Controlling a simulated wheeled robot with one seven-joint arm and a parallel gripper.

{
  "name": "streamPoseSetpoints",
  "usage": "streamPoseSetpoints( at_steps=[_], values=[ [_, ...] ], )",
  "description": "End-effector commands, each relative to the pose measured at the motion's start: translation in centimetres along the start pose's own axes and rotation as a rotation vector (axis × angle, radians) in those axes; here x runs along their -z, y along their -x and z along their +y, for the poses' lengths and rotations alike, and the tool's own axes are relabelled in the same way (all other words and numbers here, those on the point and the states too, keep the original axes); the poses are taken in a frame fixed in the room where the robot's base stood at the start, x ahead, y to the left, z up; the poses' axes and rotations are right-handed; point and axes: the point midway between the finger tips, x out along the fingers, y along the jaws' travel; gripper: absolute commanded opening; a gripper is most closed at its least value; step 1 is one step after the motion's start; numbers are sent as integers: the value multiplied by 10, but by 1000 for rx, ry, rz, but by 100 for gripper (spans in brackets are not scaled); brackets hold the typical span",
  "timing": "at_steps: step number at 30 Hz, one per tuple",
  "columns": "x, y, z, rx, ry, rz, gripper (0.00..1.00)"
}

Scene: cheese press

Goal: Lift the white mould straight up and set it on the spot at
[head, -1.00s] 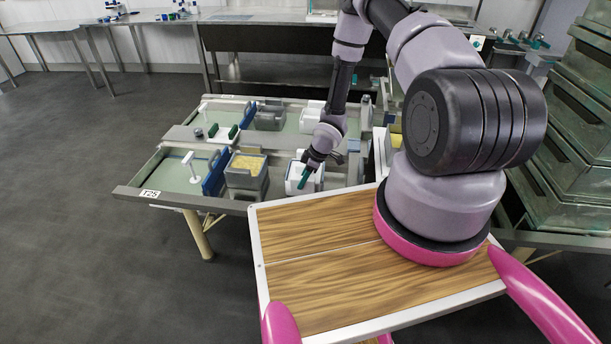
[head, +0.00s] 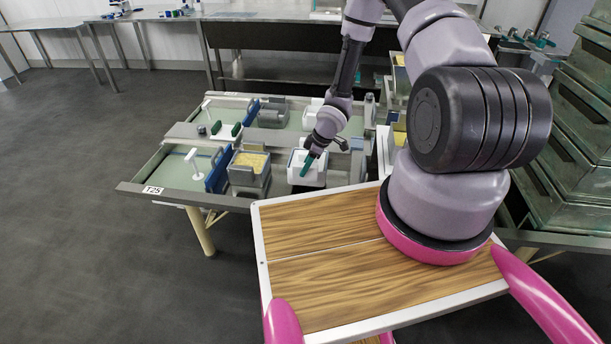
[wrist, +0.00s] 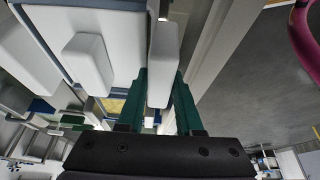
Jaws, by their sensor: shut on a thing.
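The white mould (head: 307,178) is in the head view, a white box in the right part of the front trough, in front of my arm's end. My gripper (head: 307,163) with its teal fingers is at the mould's upper part. In the wrist view, my gripper (wrist: 163,95) has its green fingers on either side of a pale upright handle (wrist: 163,50) and is shut on it. The mould's large white top fills the wrist view's upper left. The mould's underside is hidden, so its exact clearance cannot be told.
A grey box with yellow contents (head: 250,162) stands left of the mould. A blue plate (head: 218,170) and a white T-shaped piece (head: 193,163) stand further left. The tag T25 (head: 153,190) is on the trough's front left. The trough's left floor (head: 172,176) is largely bare.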

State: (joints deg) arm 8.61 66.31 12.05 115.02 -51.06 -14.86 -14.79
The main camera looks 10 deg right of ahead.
Motion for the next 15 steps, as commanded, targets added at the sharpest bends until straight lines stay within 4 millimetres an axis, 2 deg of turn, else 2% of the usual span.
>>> streamPoseSetpoints(
  at_steps=[1,6,15],
  values=[
    [5,11,2,-5,2,4,0],
    [15,36,2,-5,1,3,0],
    [26,62,1,-3,1,3,0]
  ],
)
